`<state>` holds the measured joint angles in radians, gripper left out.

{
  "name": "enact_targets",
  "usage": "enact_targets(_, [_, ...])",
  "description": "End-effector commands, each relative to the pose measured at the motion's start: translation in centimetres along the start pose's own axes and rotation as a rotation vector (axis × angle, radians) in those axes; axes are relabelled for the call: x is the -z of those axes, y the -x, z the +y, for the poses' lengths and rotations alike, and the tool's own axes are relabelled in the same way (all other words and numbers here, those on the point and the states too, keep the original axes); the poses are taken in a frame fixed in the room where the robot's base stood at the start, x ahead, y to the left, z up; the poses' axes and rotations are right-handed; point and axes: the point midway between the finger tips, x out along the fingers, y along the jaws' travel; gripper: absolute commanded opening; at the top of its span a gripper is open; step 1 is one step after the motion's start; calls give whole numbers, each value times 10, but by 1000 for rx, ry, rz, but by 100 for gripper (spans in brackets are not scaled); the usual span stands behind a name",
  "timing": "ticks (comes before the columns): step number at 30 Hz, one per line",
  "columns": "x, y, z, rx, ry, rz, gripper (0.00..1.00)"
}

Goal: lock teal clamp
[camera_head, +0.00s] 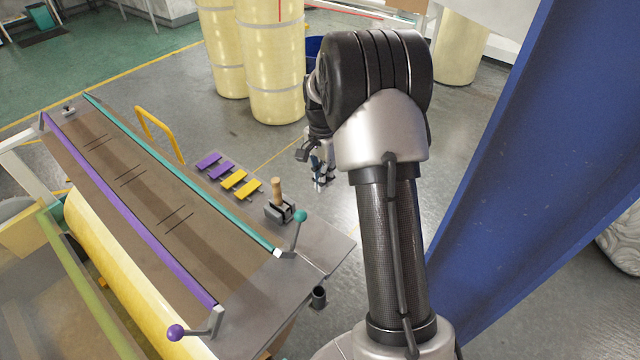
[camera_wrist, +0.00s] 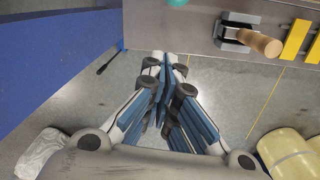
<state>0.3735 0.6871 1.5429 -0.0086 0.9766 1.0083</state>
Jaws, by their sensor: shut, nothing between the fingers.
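The teal clamp is a long teal bar (camera_head: 180,170) along the right side of the slanted table, with a teal ball handle (camera_head: 299,216) raised on a short lever at its near end. The ball also shows at the top edge of the wrist view (camera_wrist: 177,2). My gripper (camera_head: 319,186) hangs right of the table, beyond its edge and apart from the teal handle. In the wrist view my gripper (camera_wrist: 165,62) has its fingers together with nothing between them, over the floor beside the table edge.
A purple bar (camera_head: 130,210) with a purple ball handle (camera_head: 175,332) runs along the table's left side. A wooden-handled tool (camera_head: 278,192) and purple and yellow plates (camera_head: 234,180) lie near the teal bar. A blue beam (camera_head: 540,170) stands right of my arm.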

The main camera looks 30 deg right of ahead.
Motion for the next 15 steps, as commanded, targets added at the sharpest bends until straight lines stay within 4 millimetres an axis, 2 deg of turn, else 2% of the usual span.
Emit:
enact_targets(3, [-1, -28, 1, -5, 0, -3, 0])
enact_targets(11, [-1, -82, 1, -4, 0, -3, 0])
enact_targets(15, [-22, -70, 0, 1, 4, 1, 0])
